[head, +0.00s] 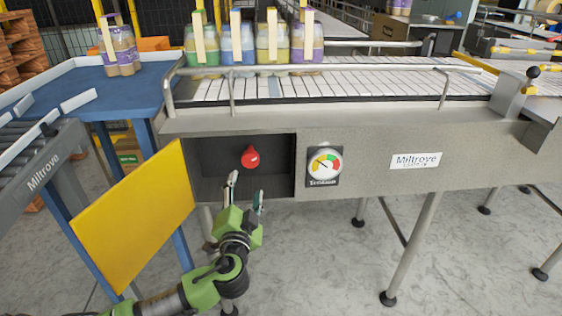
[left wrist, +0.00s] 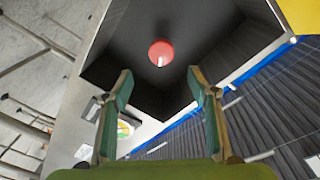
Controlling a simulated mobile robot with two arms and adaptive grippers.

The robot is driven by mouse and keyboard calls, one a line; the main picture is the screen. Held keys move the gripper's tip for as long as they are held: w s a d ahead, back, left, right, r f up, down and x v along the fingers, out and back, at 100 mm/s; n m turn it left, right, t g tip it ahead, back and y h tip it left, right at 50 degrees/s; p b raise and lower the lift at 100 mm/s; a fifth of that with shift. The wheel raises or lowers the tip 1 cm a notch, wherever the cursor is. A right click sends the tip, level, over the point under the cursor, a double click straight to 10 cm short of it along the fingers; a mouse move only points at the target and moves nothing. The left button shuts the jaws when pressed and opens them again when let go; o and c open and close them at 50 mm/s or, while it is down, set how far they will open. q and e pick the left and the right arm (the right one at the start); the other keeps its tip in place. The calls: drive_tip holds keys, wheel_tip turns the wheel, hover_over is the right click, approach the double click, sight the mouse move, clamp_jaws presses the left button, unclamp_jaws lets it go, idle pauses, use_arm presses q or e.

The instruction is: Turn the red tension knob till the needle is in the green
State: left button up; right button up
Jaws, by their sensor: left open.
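The red tension knob (head: 251,158) sits on the back wall of a dark open recess in the conveyor's side; in the left wrist view the knob (left wrist: 160,53) lies just beyond the fingertips, with a pale mark at its lower edge. My left gripper (head: 246,190) is open and empty, at the recess's lower front, below the knob and not touching it. In the left wrist view its fingers (left wrist: 159,80) stand wide apart. The tension gauge (head: 323,165) is right of the recess; its needle seems to point up-left, but is too small to read surely. My right gripper is not in view.
A yellow door (head: 135,220) stands open left of the recess. A blue table (head: 105,92) with a jar pack is at left. Several jar packs stand on the conveyor (head: 400,88) above.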

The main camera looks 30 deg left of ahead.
sight(250, 162)
use_arm(q)
drive_tip(key=p+x, duration=0.1)
drive_tip(key=x, duration=1.2)
drive_tip(key=shift+w+a+r+p, duration=0.15)
drive_tip(key=shift+w+a+p, duration=0.1)
drive_tip(key=shift+p, duration=0.15)
drive_tip(key=c, duration=1.1)
